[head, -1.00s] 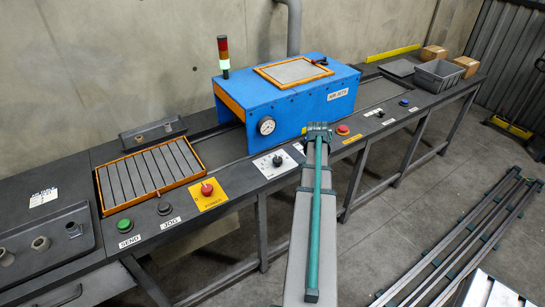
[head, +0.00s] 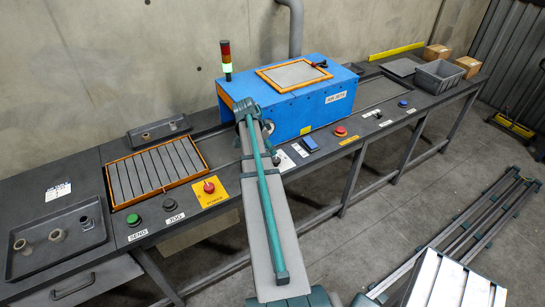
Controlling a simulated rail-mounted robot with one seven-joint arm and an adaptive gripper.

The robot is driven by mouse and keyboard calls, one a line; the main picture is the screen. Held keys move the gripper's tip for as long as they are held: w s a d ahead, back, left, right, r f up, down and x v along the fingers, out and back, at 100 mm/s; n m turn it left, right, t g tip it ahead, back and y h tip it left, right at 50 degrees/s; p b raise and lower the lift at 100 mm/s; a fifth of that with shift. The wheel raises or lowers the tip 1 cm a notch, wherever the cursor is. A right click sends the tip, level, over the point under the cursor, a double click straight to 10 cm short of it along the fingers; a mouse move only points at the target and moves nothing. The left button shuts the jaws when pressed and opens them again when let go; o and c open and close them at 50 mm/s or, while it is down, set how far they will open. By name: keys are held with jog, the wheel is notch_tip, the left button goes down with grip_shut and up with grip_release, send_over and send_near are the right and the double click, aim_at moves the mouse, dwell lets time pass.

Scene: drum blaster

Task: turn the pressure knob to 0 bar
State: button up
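The pressure knob appears as a small black knob (head: 278,160) on a white plate (head: 286,163) at the bench's front edge, below the blue blasting cabinet (head: 318,107). My arm crosses just left of it and covers the plate's left part. The knob's pointer and scale are too small to read. The round pressure gauge on the cabinet's front is almost fully hidden behind my arm. I see only my arm's links; my gripper does not show, so its fingers and its distance from the knob cannot be seen.
Right of the plate are a small blue control (head: 310,144) and a red button (head: 340,131). Left of my arm are a red emergency button (head: 209,187) on yellow, a black button (head: 169,204) and a green button (head: 133,220). A slatted orange-framed tray (head: 109,185) lies on the bench.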

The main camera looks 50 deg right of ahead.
aim_at(276, 159)
jog(key=p+x, duration=0.3)
jog(key=x, duration=0.6)
jog(key=shift+f, duration=0.1)
jog(key=shift+c, duration=0.4)
jog(key=c, duration=1)
